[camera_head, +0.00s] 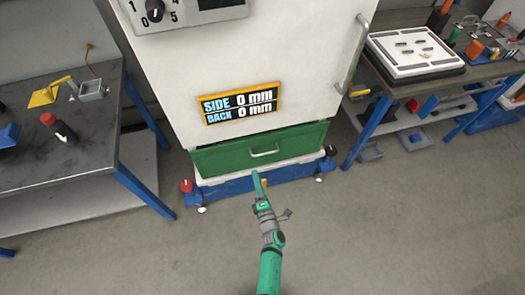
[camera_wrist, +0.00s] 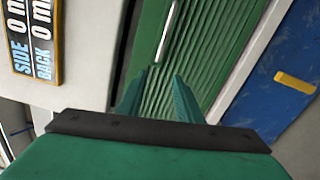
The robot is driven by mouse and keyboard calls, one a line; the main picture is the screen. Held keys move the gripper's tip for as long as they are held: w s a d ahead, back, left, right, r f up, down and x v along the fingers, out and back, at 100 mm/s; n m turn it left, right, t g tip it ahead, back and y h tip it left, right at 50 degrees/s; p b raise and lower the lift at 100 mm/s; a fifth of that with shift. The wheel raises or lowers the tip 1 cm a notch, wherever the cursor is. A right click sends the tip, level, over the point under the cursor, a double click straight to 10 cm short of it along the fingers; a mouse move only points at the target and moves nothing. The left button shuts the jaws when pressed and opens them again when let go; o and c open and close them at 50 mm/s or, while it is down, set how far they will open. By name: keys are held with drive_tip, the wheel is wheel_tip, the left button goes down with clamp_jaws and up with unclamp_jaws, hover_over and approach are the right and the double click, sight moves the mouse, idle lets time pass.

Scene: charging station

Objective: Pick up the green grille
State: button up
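The green grille (camera_head: 225,158) is a wide panel low on the front of the white cabinet, with a pale bar handle (camera_head: 265,154) at its middle. In the wrist view the grille (camera_wrist: 225,40) shows a ribbed surface, and its handle (camera_wrist: 167,28) shows ahead of the fingers. My gripper (camera_head: 260,180) is in front of the grille, just below the handle in the head view. In the wrist view my gripper (camera_wrist: 164,75) has its two green fingers apart with nothing seen between them. I cannot tell whether the fingertips touch the grille.
A dark workbench (camera_head: 90,130) is at left and another bench with a white tray (camera_head: 412,50) at right. The floor (camera_head: 370,230) in front is clear.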

sight(251, 154)
drive_tip(key=shift+d+r+x, duration=0.1)
drive_tip(key=shift+r+x, duration=0.05)
drive_tip(key=shift+x, duration=1.8)
drive_tip(key=shift+d+r+x, duration=0.1)
drive_tip(key=shift+r+x, duration=0.05)
drive_tip(key=shift+x, duration=1.85)
drive_tip(key=shift+r+x, duration=0.1)
drive_tip(key=shift+x, duration=1.85)
clamp_jaws()
drive_tip(key=shift+w+r+n, duration=0.1)
drive_tip(key=shift+n, duration=0.2)
